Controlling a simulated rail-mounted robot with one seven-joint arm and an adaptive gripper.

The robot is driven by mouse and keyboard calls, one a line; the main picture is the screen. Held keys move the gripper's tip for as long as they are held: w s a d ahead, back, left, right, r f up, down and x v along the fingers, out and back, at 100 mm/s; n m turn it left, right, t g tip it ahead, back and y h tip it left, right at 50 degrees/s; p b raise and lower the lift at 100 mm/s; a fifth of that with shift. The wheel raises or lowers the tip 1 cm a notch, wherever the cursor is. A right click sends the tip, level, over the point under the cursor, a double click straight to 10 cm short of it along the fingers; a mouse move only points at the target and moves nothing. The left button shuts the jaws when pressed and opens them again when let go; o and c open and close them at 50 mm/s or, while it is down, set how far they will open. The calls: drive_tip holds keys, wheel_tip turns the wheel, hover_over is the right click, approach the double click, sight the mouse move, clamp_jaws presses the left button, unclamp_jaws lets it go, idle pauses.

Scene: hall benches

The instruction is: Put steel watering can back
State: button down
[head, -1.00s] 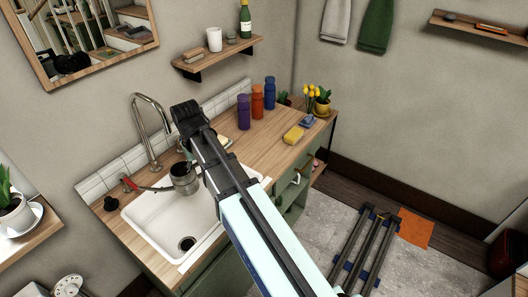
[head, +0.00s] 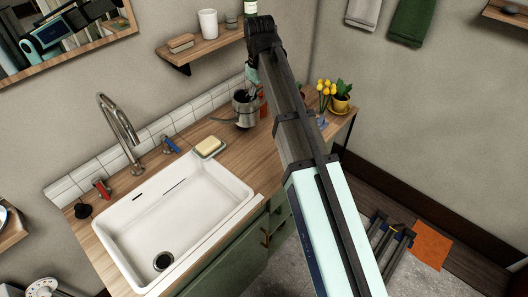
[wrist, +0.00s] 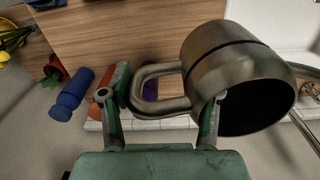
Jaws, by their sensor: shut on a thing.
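The steel watering can (head: 245,111) is a small brushed-metal can with a thin spout pointing left in the head view. It is at the back of the wooden counter (head: 230,136), right of the sink; I cannot tell whether it touches the counter. In the wrist view the can (wrist: 232,62) shows its round body, dark opening and looped handle. My gripper (wrist: 165,98) is shut on the handle, with a finger on each side. In the head view my arm hides much of the area right of the can.
A white sink (head: 175,215) with a tap (head: 121,128) is to the left. A soap dish (head: 210,148) is left of the can. Blue (wrist: 74,94), orange (wrist: 100,108) and purple bottles (wrist: 150,88) stand close by. A wall shelf (head: 205,47) hangs above; yellow flowers (head: 326,90) are at right.

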drive_tip(key=shift+s+a+f+p, duration=0.1)
drive_tip(key=shift+f+p, duration=1.05)
drive_tip(key=shift+f, duration=3.8)
drive_tip(key=shift+s+a+f+p, duration=0.1)
drive_tip(key=shift+f+p, duration=1)
drive_tip(key=shift+f, duration=3.8)
drive_tip(key=shift+f, duration=0.15)
drive_tip(key=shift+c, duration=1.2)
unclamp_jaws()
wheel_tip(320, 180, up, 12)
drive_tip(key=b, duration=0.3)
drive_tip(key=shift+b, duration=0.3)
drive_tip(key=shift+s, duration=0.1)
